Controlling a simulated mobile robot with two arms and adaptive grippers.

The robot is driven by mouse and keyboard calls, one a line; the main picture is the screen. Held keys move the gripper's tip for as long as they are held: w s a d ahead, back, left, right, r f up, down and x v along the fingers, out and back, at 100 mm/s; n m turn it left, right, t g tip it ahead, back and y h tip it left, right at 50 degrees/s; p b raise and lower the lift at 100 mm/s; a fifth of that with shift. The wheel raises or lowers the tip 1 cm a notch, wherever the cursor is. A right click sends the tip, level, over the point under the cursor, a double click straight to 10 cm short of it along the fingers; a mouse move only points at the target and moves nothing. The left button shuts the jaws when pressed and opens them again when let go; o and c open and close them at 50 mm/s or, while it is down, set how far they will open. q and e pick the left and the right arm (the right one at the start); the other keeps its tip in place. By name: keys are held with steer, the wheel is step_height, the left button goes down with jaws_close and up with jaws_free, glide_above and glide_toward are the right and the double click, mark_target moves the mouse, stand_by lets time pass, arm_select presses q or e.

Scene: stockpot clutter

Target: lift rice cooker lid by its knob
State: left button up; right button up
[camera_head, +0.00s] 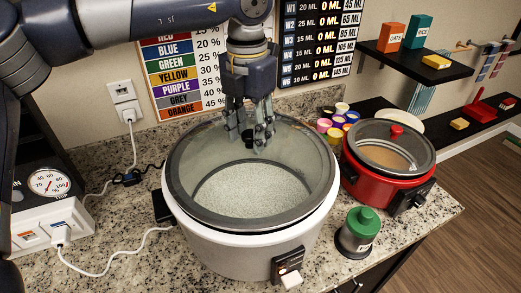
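The large white rice cooker (243,258) stands on the granite counter, with grains visible inside through its glass lid (293,172). The dark-rimmed lid appears to sit on the cooker. Its small black knob (248,140) is at the lid's middle, partly hidden by the fingers. My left gripper (249,132) points down over the lid, with one finger to each side of the knob and some room between them. I cannot tell whether either finger touches the knob. My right gripper is out of view.
A red cooker (377,186) with a glass lid stands to the right. A green-topped jar (357,232) is in front of it. Several colored cups (334,133) stand behind. Shelves (410,60) hang at right.

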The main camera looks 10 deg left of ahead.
arm_select(q)
jaws_close()
steer(key=shift+w+r, duration=0.1)
steer(key=shift+r, duration=0.1)
steer(key=shift+r+p, duration=0.65)
steer(key=shift+r, duration=0.25)
steer(key=shift+r+p, duration=1.5)
steer(key=shift+r, duration=0.9)
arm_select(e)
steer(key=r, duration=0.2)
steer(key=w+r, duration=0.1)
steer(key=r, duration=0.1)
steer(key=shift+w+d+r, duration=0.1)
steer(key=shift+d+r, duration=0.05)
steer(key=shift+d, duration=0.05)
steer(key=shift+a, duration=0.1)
